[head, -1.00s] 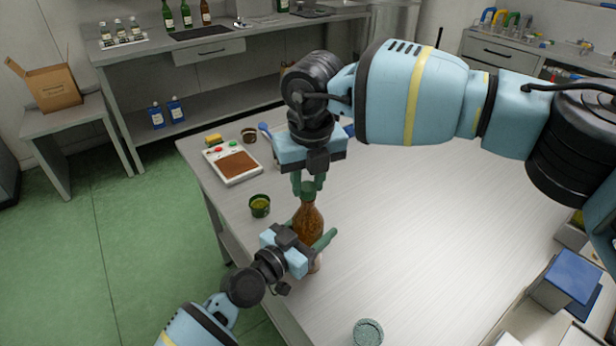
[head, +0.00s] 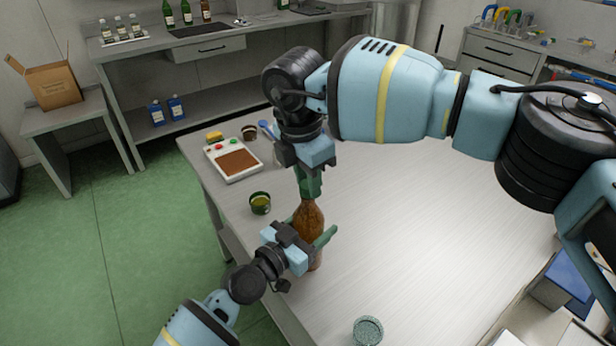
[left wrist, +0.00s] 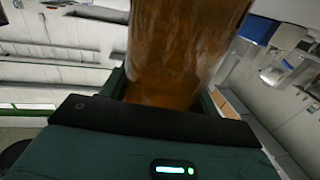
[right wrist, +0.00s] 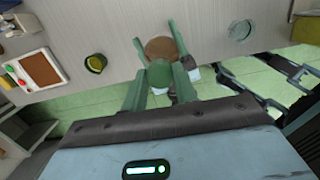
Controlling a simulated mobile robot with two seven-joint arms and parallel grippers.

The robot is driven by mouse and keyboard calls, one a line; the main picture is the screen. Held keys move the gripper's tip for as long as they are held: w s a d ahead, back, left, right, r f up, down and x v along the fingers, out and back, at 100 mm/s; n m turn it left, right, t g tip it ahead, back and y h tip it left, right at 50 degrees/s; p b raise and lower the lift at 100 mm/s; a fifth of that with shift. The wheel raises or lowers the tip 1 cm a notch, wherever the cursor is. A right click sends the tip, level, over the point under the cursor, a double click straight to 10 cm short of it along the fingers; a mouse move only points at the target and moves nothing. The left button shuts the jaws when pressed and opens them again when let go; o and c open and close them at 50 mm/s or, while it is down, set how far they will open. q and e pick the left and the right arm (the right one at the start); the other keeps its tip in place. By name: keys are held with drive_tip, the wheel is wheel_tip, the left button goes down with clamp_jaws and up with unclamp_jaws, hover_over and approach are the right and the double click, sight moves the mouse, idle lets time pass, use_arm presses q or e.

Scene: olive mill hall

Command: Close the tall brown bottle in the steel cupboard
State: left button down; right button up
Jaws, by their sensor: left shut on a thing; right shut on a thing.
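The tall brown bottle (head: 311,214) is upright over the near left part of the pale table (head: 420,220), not inside a cupboard. My left gripper (head: 312,234) is shut around its body from the side. The brown glass also fills the middle of the left wrist view (left wrist: 180,60). My right gripper (head: 309,186) points down over the bottle's neck. It is shut on a green cap (right wrist: 160,73), which lies in line with the bottle in the right wrist view. The fingers hide the bottle's mouth, so I cannot tell whether the cap is seated.
A dark green cup (head: 260,203) stands left of the bottle. Behind it are a white device with a brown panel (head: 236,161) and a yellow block (head: 214,136). A speckled round dish (head: 367,331) is at the front. The table's right middle is clear.

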drive_tip(key=m, duration=0.5)
drive_tip(key=shift+m+g, duration=0.3)
drive_tip(key=m, duration=0.6)
drive_tip(key=shift+w+g, duration=0.1)
drive_tip(key=shift+g, duration=0.2)
drive_tip(key=o, duration=0.9)
drive_tip(key=shift+r, duration=0.1)
drive_tip(key=shift+r, duration=2.15)
drive_tip(key=shift+c, duration=0.2)
